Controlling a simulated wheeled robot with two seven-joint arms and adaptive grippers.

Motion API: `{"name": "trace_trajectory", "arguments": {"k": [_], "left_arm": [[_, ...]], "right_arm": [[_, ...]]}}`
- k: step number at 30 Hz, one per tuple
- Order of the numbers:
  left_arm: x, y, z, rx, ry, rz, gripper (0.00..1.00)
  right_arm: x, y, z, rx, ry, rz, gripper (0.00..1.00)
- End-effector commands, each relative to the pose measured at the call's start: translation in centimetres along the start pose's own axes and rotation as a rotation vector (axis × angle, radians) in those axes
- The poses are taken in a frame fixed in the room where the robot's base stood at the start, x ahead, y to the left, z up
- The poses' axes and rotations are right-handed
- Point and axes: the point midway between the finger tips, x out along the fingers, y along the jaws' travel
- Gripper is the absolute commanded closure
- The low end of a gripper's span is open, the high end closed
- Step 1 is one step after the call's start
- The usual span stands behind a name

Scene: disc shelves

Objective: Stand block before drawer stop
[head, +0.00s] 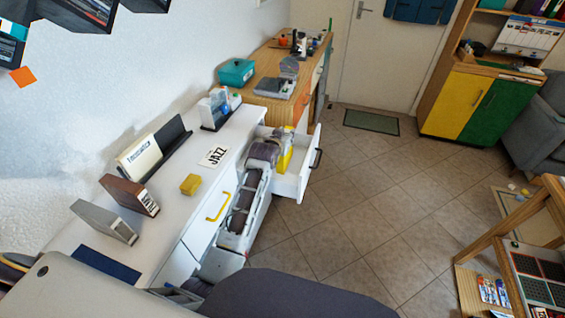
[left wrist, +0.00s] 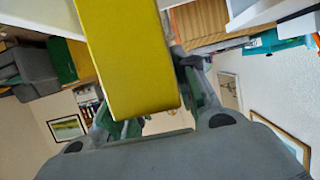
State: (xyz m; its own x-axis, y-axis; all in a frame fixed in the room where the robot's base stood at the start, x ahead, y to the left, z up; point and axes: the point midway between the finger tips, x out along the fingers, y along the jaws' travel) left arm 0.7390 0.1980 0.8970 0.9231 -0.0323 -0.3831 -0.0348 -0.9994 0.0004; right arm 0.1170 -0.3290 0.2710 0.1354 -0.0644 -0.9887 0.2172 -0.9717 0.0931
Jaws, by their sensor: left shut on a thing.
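A yellow block (head: 284,150) is held in my left gripper, at the open white drawer (head: 291,181) of the white cabinet. In the left wrist view the yellow block (left wrist: 122,55) fills the middle between the green finger pads. My left gripper (left wrist: 155,115) is shut on it. In the head view, my left gripper (head: 280,152) is partly hidden by its own arm, which also hides part of the drawer. I cannot tell whether the block touches the drawer. I cannot make out a separate drawer stop. My right gripper is not in view.
The white cabinet top (head: 165,215) carries a small yellow box (head: 190,184), a JAZZ card (head: 213,156), a brown case (head: 130,194), a grey case (head: 104,221) and a cream Tecnoattica sleeve (head: 139,157). A wooden cabinet (head: 268,68) stands beyond. The tiled floor right of the drawer is clear.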

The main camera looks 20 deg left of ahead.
Motion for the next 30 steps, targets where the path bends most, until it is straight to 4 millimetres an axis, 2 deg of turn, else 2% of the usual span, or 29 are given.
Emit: {"name": "trace_trajectory", "arguments": {"k": [6,10,16,23,30], "left_arm": [[1.2,0.0,3.0,0.000,-0.002,0.000,0.98],[1.7,0.0,4.2,0.000,-0.001,0.001,0.98],[1.9,0.0,4.6,0.000,0.001,0.000,0.98],[1.9,0.0,4.6,0.000,0.001,0.000,0.98],[2.6,0.0,6.4,0.000,-0.002,0.000,0.98]], "right_arm": [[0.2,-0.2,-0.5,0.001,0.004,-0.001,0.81],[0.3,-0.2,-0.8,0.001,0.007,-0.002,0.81],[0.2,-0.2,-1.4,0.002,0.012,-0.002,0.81],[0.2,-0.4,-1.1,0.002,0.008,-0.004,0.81],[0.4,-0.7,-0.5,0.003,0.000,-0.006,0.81]]}}
